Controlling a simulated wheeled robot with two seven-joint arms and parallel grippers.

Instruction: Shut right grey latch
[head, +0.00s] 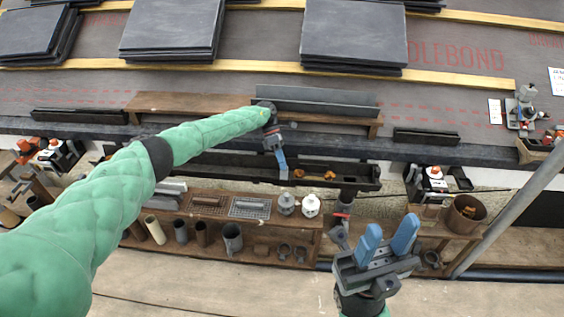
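I cannot make out the right grey latch for certain at this size. A dark gutter (225,166) runs along the eave, with a short outlet pipe with a red and grey part (343,205) below its right end. My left gripper (282,172) reaches over the eave and points down at the gutter's middle. One blue finger shows clearly, and its opening is hidden by the viewing angle. My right gripper (389,229) is at the lower right, in front of the shelf and right of the outlet pipe. Its two blue fingers stand apart, pointing up, with nothing between them.
A wooden shelf (270,222) below the gutter holds pipe pieces, mesh trays and two white-grey canisters (298,205). A brown bucket (465,214) stands at the right, near a slanting grey pole (510,212). Slate stacks (353,35) lie on the roof. The floor planks in front are clear.

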